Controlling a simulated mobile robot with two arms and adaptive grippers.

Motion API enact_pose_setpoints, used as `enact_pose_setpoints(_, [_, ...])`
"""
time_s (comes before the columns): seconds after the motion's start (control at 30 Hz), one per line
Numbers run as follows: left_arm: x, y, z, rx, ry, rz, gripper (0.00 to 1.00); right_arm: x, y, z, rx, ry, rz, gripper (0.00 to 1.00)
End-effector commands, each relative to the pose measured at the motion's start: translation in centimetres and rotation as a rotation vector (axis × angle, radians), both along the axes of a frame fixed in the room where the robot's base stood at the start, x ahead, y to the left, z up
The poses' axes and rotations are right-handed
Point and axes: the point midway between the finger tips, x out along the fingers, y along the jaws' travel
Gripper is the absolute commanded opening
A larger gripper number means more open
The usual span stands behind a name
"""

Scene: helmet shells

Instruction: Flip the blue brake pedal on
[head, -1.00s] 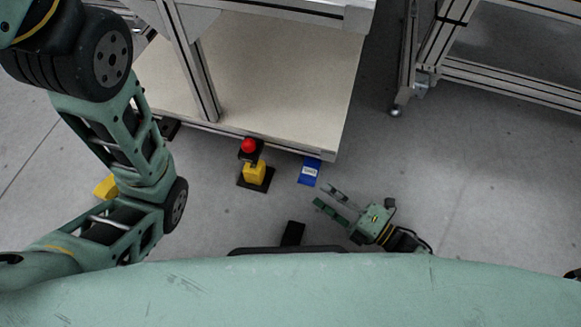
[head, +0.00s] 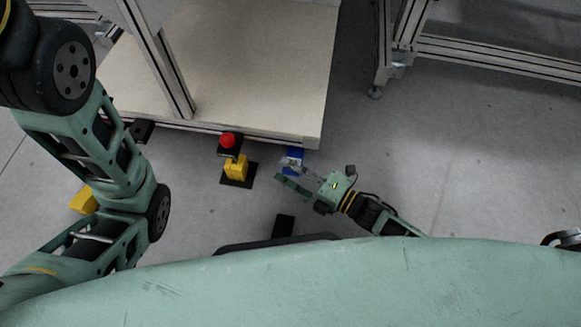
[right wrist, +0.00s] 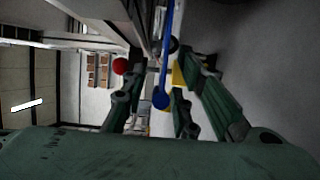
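The blue brake pedal (head: 293,155) is low at the edge of the pale workbench, with a light label on its face; my gripper's finger hides part of its lower end. My right gripper (head: 282,171) is at the pedal's lower end, fingers apart and nothing held. In the right wrist view a long blue bar (right wrist: 165,60) with a rounded end runs between the two spread fingers (right wrist: 165,82); I cannot tell whether they touch it. My left arm shows at the left, but its gripper is out of view.
A red button (head: 227,140) on a yellow and black stand (head: 236,168) is just left of the pedal. The workbench shelf (head: 240,70) lies beyond. A yellow object (head: 84,201) is beside my left arm. Clear floor (head: 440,140) lies to the right.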

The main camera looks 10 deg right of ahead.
Motion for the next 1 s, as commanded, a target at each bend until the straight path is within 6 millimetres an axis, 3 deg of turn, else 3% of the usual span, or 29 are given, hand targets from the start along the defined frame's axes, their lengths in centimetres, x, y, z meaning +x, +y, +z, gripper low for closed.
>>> enact_pose_setpoints(0.27, [0.0, 0.0, 0.0, 0.000, 0.000, 0.000, 0.40, 0.0, 0.0, 0.0, 0.000, 0.000, 0.000, 0.00])
enact_pose_setpoints(0.77, [0.0, 0.0, -0.2, 0.000, 0.000, 0.000, 0.40, 0.0, 0.0, -0.1, 0.001, -0.005, 0.000, 0.00])
enact_pose_setpoints(1.0, [0.0, 0.0, -3.1, 0.001, 0.000, 0.001, 0.40, 0.1, 0.0, -1.8, -0.042, -0.138, -0.002, 0.00])
